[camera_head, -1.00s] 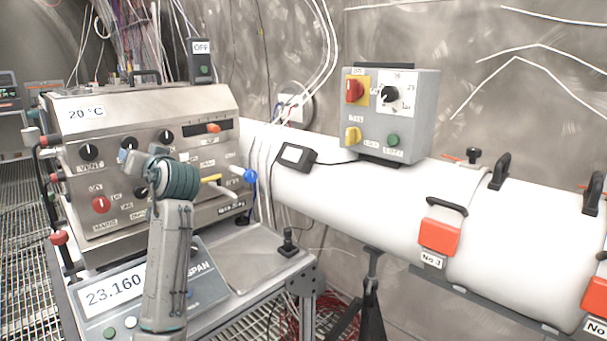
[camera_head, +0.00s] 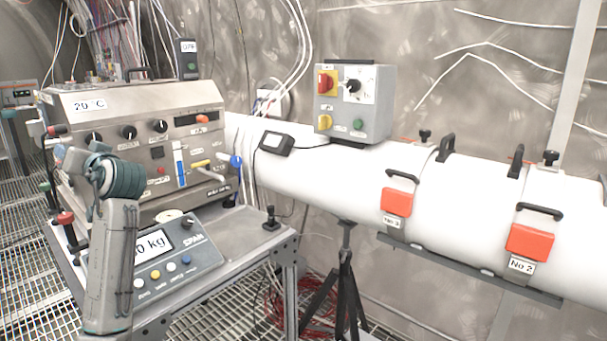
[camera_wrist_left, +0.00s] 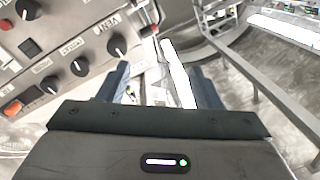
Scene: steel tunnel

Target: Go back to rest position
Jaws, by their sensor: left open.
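My left arm rises from the bottom left of the head view and ends at a teal wrist joint (camera_head: 124,180) in front of the steel control panel. The fingers are hidden behind the wrist there. In the left wrist view my left gripper (camera_wrist_left: 162,82) is open, with dark blue fingers apart. A white strip shows between them; I cannot tell how far behind it lies. The panel with black knobs (camera_wrist_left: 80,66) is to the left of the fingers. My right gripper is not in view.
A scale (camera_head: 178,252) sits on the cart, partly behind my arm. A white pipe (camera_head: 300,185) crosses to the right, with red-latched clamps (camera_head: 397,201) and a grey switch box (camera_head: 353,100) above it. Grating floor (camera_head: 215,320) shows at the bottom.

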